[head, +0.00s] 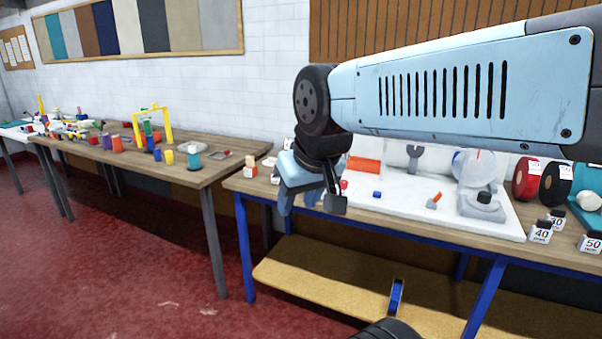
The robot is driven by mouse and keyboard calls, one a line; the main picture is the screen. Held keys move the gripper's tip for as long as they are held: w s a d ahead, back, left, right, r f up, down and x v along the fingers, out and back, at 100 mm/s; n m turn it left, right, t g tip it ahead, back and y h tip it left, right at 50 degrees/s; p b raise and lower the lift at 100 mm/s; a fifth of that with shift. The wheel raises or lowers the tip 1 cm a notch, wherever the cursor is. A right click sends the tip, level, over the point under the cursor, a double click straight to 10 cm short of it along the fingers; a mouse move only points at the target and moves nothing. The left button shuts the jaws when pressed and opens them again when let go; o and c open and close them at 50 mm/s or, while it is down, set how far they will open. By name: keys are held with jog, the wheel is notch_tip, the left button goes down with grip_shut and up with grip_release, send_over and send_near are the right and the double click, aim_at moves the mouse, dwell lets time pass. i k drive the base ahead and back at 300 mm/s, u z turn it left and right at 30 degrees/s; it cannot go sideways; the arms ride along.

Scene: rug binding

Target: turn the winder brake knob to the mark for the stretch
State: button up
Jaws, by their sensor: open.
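My gripper (299,200) hangs pointing down in front of the left part of the white board on the blue-legged bench. It is open, with nothing seen between its fingers. On the board's right part sits a grey round base with a black knob-like top (485,198). This may be the winder brake knob, but I cannot be sure. Any marks on it are too small to make out. Behind it stands a pale clear disc (474,168) with a small red line near its top. My gripper is well to the left of both and touches neither.
Red (526,179) and black (555,183) rolls and numbered blocks (541,232) stand right. A cluttered wooden table (220,165) is left.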

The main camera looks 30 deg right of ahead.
aim_at(344, 183)
jog(key=z, duration=0.35)
jog(key=i, duration=1.15)
jog(key=z, duration=0.75)
jog(key=k, duration=0.9)
jog(key=z, duration=0.15)
jog(key=i, duration=0.9)
jog(key=u, duration=0.05)
